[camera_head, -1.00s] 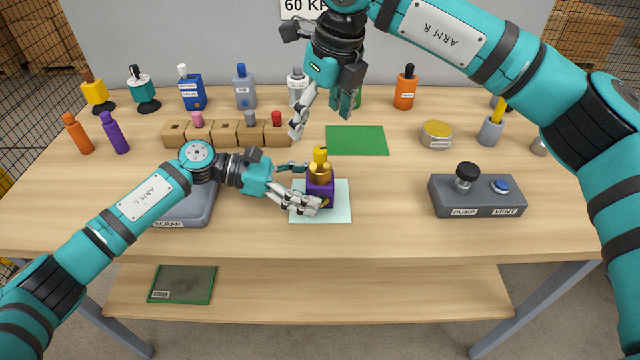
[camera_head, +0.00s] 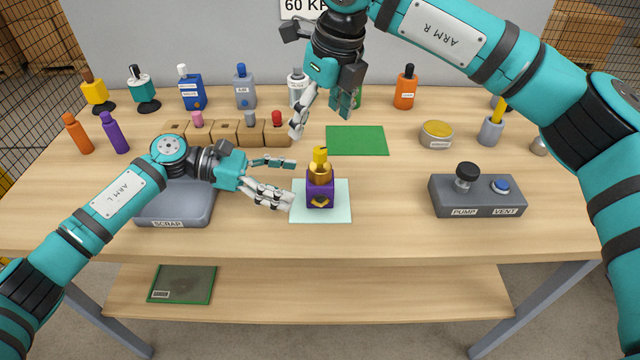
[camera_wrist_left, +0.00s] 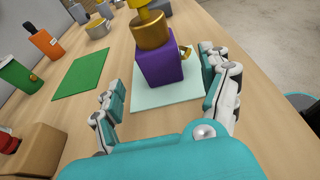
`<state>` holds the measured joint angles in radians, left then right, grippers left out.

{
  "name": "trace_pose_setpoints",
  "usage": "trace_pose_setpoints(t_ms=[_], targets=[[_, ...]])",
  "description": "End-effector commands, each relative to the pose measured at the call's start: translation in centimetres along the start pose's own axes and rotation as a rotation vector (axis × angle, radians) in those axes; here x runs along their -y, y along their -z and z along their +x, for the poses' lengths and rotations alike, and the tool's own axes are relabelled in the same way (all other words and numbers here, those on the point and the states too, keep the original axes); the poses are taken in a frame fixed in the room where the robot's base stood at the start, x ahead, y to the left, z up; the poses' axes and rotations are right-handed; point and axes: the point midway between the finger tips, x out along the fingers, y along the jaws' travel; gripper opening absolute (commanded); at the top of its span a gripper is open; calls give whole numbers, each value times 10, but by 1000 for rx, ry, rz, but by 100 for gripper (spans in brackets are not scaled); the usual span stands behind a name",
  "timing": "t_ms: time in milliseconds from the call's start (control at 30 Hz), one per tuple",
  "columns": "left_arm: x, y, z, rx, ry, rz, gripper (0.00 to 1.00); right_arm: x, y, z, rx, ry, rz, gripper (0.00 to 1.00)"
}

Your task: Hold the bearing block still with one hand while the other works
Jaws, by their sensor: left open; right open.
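The bearing block (camera_head: 319,194) is a purple cube with a gold collar and a yellow piece on top. It stands upright on a pale mint mat (camera_head: 341,214). My left gripper (camera_head: 292,183) is open just left of the block, apart from it. In the left wrist view the block (camera_wrist_left: 158,62) stands ahead of the open fingers (camera_wrist_left: 165,95), and a small gold part shows on its side. My right gripper (camera_head: 322,120) is open and empty, high over the back of the table near the green mat (camera_head: 357,140).
A grey box (camera_head: 478,196) with a black knob and blue button, labelled PUMP and VENT, stands at right. A grey SCRAP tray (camera_head: 176,207) lies under my left arm. Wooden blocks (camera_head: 228,133) and several bottles line the back. The table between mat and pump box is clear.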

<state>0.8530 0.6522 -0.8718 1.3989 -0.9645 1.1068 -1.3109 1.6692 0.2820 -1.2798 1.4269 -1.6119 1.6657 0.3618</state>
Motion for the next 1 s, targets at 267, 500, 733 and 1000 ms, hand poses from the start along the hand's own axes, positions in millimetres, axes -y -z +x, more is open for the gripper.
trace_pose_setpoints(t_ms=[267, 500, 733, 1000], targets=[[0, 0, -8, 0, 0, 0, 79, 0, 0, 0, 0, 0, 0, 81], [0, 0, -8, 0, 0, 0, 91, 0, 0, 0, 0, 0, 0, 81], [0, 0, -8, 0, 0, 0, 100, 0, 0, 0, 0, 0, 0, 81], [-1, 0, -21, -1, -3, 0, 100, 0, 0, 0, 0, 0, 0, 81]])
